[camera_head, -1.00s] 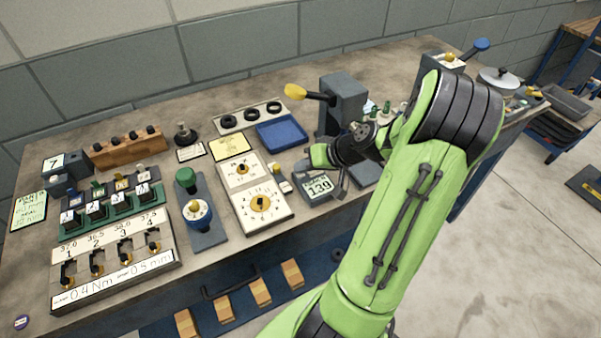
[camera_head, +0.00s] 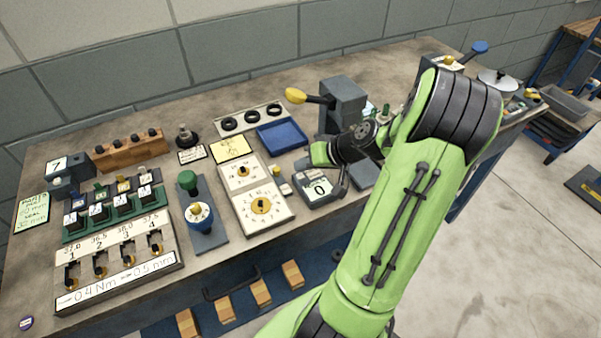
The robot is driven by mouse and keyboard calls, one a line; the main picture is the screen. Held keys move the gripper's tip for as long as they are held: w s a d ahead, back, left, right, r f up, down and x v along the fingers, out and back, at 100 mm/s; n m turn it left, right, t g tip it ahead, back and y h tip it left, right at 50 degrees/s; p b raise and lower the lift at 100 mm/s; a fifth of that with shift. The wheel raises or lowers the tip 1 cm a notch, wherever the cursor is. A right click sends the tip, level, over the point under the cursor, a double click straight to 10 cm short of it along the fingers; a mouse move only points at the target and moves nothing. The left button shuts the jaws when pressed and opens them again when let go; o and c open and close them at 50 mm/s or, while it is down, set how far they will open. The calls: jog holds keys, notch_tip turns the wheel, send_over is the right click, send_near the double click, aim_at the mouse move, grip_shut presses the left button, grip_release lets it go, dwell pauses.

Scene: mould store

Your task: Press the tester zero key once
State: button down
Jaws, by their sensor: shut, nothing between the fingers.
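The tester (camera_head: 318,190) is a small grey box on the bench, right of the dial panels. Its display reads 0. My gripper (camera_head: 336,176) is at the tester's right side, pointing down beside the display, with its fingers close to the box. The fingers are shut and empty. The arm and wrist cover part of the tester's back and right side. The zero key itself is hidden or too small to make out, and I cannot tell whether a fingertip touches it.
A blue tray (camera_head: 281,137) and a grey block with a yellow-knobbed lever (camera_head: 296,95) stand behind. Dial panels (camera_head: 263,207) and a green-knobbed device (camera_head: 188,182) lie to the left. A panel of numbered switches (camera_head: 113,262) is at front left. The front bench edge is close.

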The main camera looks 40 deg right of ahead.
aim_at(304, 176)
jog(key=shift+r, duration=0.1)
notch_tip(304, 176, up, 5)
jog(key=p, duration=0.4)
dwell(0.8)
